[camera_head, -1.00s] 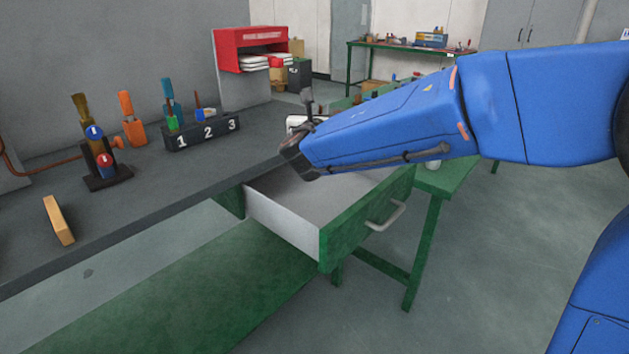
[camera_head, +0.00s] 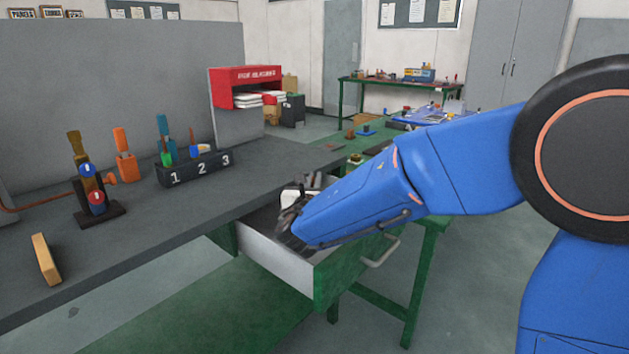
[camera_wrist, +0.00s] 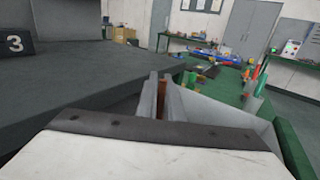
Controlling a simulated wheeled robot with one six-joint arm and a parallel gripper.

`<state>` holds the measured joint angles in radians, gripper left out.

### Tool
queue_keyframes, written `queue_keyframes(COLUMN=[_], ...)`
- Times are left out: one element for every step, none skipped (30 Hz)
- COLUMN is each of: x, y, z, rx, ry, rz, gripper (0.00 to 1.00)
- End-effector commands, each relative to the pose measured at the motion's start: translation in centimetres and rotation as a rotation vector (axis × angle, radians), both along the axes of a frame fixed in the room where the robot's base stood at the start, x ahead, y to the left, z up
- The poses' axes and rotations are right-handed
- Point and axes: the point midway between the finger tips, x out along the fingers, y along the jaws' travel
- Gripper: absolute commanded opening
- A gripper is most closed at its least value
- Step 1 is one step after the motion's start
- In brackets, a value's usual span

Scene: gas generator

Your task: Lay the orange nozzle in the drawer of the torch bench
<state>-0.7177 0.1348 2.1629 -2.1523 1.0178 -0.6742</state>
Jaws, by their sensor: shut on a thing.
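The torch bench (camera_head: 150,225) has a dark grey top and green frame. Its drawer (camera_head: 278,262) is pulled out, with pale inner walls and a green front. My gripper (camera_head: 316,181) is over the drawer, mostly hidden behind my blue arm. In the wrist view my gripper (camera_wrist: 161,84) is shut on a narrow orange-brown piece, the orange nozzle (camera_wrist: 161,104), seen only as a strip between the fingers. The drawer's pale side wall (camera_wrist: 225,112) lies just right of the fingers. I cannot tell whether the nozzle touches the drawer.
On the bench stand an orange torch-like piece (camera_head: 122,141), a numbered black rack (camera_head: 197,168), a dark stand with blue and red discs (camera_head: 97,198) and a wooden block (camera_head: 46,259). A red cabinet (camera_head: 246,82) is behind. Another green table (camera_head: 400,84) stands farther back.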

Motion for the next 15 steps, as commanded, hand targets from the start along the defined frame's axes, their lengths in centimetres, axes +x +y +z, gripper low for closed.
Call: queue_keyframes(x=[0.0,0.0,0.0,0.0,0.0,0.0,0.0,0.0,0.0,0.0,0.0,0.0,0.0,0.0,0.0], y=[0.0,0.0,0.0,0.0,0.0,0.0,0.0,0.0,0.0,0.0,0.0,0.0,0.0,0.0,0.0], z=[0.0,0.0,-0.1,-0.2,-0.2,-0.3,-0.4,-0.5,-0.6,-0.6,-0.7,-0.8,-0.9,-1.0,-1.1], rx=[0.0,0.0,0.0,-0.001,-0.001,-0.001,-0.001,0.0,0.0,0.0,0.0,0.0,0.0,0.0,0.0], ry=[0.0,0.0,0.0,0.0,0.0,0.0,0.0,0.0,0.0,0.0,0.0,0.0,0.0,0.0,0.0], rz=[0.0,0.0,0.0,0.0,0.0,0.0,0.0,0.0,0.0,0.001,0.001,0.001,0.001,0.001,0.001], gripper=[0.0,0.0,0.0,0.0,0.0,0.0,0.0,0.0,0.0,0.0,0.0,0.0,0.0,0.0,0.0])
